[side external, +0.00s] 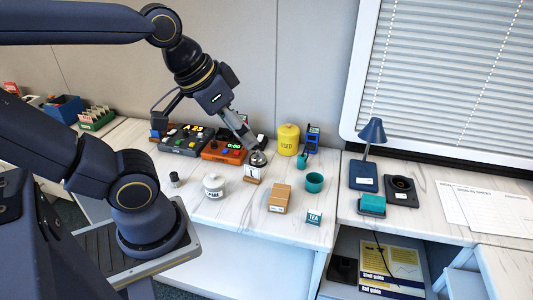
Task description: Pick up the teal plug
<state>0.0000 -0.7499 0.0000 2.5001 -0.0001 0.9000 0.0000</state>
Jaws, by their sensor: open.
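Several teal things lie on the white counter (235,200), and I cannot tell for sure which is the plug. A small upright teal piece (303,160) stands beside the yellow canister. A teal cup (314,183) stands in front of it, to its right. A teal block (372,204) lies in front of the blue lamp, and a small teal sign marked TEA (314,217) stands near the front edge. My gripper (257,152) is open, pointing down to the left of these, just above a silver domed object (258,160). Its fingertips are small and partly hidden.
A yellow canister (288,139), orange timer box (224,151) and dark control box (186,140) stand at the back. A cardboard box (280,198), white lidded jar (214,186) and dark small cylinder (174,179) stand in front. A blue lamp (372,132) rises at right.

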